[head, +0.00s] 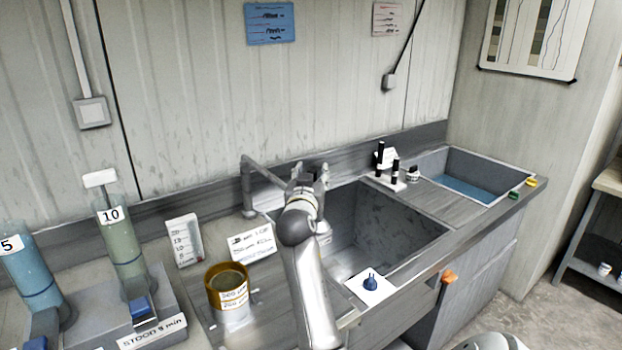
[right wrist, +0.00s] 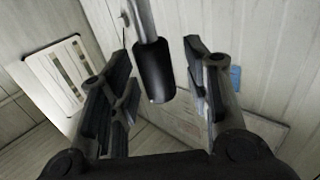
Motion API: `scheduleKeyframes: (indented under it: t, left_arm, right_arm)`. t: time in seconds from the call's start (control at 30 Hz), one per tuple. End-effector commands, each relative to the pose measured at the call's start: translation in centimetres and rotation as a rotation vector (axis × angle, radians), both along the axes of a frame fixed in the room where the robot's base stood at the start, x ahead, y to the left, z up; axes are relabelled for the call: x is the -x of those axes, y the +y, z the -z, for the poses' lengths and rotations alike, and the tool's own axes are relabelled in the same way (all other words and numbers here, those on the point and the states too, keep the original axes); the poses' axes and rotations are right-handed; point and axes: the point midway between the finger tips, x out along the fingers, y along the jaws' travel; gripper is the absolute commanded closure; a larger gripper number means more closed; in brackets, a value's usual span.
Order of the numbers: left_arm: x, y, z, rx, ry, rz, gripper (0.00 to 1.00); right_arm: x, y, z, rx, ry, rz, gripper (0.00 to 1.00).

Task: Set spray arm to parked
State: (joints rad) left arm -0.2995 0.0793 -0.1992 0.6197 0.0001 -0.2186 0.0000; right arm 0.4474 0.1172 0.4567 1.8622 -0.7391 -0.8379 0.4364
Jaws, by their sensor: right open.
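The spray arm (head: 262,171) is a grey pipe on an upright post at the back edge of the counter, left of the sink basin (head: 385,225). It reaches right toward my right gripper (head: 312,178), which hides its far end in the head view. In the right wrist view, a grey rod with a black grip (right wrist: 154,72), seemingly the spray arm's end, lies between the two fingers of my right gripper (right wrist: 160,60). The fingers are open, with gaps on both sides of the grip. My left gripper is out of view.
A yellow-rimmed cup (head: 228,290), a white card (head: 252,243) and tall cylinders (head: 120,240) stand left of my right arm. Black bottles (head: 394,172) and a water-filled tray (head: 465,188) are at the right.

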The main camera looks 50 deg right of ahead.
Motion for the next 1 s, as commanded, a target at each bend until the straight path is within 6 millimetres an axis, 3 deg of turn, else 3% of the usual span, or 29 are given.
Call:
scheduleKeyframes:
  t: [0.27,0.63,1.0]
  left_arm:
    - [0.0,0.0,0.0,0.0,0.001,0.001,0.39]
    - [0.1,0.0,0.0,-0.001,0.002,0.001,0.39]
    - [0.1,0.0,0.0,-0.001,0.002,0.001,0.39]
  right_arm:
    - [1.5,2.5,0.1,-0.002,-0.001,-0.001,0.56]
    - [5.5,8.5,0.1,-0.002,0.0,-0.002,0.56]
    - [6.6,10.0,0.0,0.001,0.001,0.0,0.56]
